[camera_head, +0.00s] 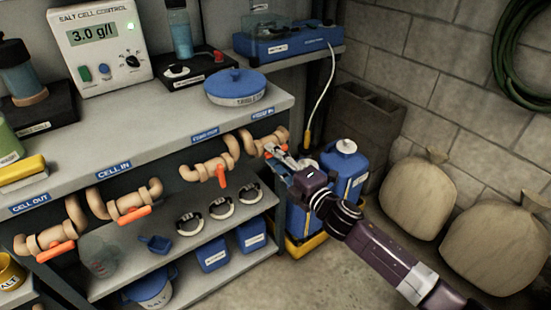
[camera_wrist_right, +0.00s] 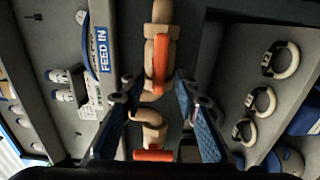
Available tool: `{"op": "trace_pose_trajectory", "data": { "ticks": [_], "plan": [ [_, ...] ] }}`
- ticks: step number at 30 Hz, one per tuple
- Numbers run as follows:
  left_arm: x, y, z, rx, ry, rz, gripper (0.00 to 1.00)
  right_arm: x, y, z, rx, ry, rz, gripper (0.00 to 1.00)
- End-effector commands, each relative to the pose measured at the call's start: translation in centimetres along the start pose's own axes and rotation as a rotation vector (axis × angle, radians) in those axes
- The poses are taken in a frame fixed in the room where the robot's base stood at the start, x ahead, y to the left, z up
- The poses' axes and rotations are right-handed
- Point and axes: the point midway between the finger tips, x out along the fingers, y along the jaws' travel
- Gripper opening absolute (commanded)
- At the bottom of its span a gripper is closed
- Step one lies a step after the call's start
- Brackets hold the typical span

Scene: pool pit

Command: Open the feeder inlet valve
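The feeder inlet valve (camera_head: 277,137) is the rightmost of the tan pipe valves under the shelf edge. In the right wrist view its orange handle (camera_wrist_right: 160,64) appears to lie along the tan pipe, beside the blue "FEED IN" label (camera_wrist_right: 103,50). My right gripper (camera_head: 275,153) is at this valve, and its tips overlap the handle in the head view. In the wrist view the right gripper (camera_wrist_right: 156,86) is open, its two fingers apart on either side of the handle, with no clear contact. My left gripper is not in view.
A neighbouring valve (camera_head: 212,170) has its orange handle pointing down, across its pipe. Two more valves (camera_head: 128,203) sit farther left. Blue containers (camera_head: 348,167) stand below and behind my right gripper. The floor in front of the shelves is clear.

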Motion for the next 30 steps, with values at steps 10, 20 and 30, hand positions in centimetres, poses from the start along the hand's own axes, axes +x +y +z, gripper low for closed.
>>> {"op": "trace_pose_trajectory", "data": {
  "ticks": [10, 20, 30],
  "plan": [
    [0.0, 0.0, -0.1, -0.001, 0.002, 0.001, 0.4, -3.8, -0.1, 0.0, 0.0, 0.0, -0.002, 0.29],
    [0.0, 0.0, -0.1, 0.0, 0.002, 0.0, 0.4, -10.3, -0.1, 0.0, 0.0, -0.001, -0.003, 0.29],
    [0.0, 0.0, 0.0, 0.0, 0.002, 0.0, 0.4, -12.1, 0.0, 0.0, 0.0, -0.001, 0.0, 0.29]
  ]
}}
